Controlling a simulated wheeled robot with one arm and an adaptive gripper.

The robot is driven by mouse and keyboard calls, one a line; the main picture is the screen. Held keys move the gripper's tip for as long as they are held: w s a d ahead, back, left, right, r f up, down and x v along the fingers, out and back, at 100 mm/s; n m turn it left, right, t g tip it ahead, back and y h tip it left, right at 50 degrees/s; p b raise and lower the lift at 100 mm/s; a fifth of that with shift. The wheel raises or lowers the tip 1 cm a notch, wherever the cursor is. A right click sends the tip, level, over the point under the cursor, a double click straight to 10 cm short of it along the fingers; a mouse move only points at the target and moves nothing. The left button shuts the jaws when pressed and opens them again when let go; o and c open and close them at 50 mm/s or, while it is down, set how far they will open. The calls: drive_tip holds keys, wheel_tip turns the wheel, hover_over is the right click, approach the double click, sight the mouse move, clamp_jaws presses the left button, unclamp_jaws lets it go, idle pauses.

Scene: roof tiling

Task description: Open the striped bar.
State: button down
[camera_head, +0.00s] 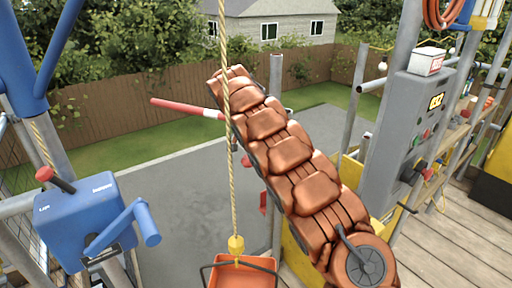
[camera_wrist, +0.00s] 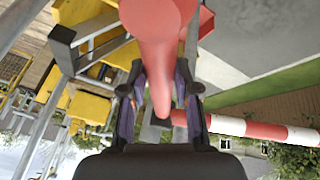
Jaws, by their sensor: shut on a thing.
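In the wrist view the striped bar (camera_wrist: 255,129) runs to the right from beside the fingers. My gripper (camera_wrist: 160,75) has its two dark fingers closed around a smooth red handle (camera_wrist: 160,28) that tapers towards the palm. My gripper is hidden behind my arm in the head view.
A yellow rope (camera_head: 228,130) hangs in front of my arm, with an orange bucket (camera_head: 243,272) below. A blue winch box (camera_head: 85,222) with a crank stands left. A grey control panel (camera_head: 412,125) stands right, above the wooden deck (camera_head: 455,235).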

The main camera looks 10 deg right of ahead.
drive_tip(key=c, duration=0.8)
unclamp_jaws()
drive_tip(key=shift+c, duration=0.2)
drive_tip(key=shift+s+d, duration=0.1)
drive_tip(key=shift+d, duration=0.05)
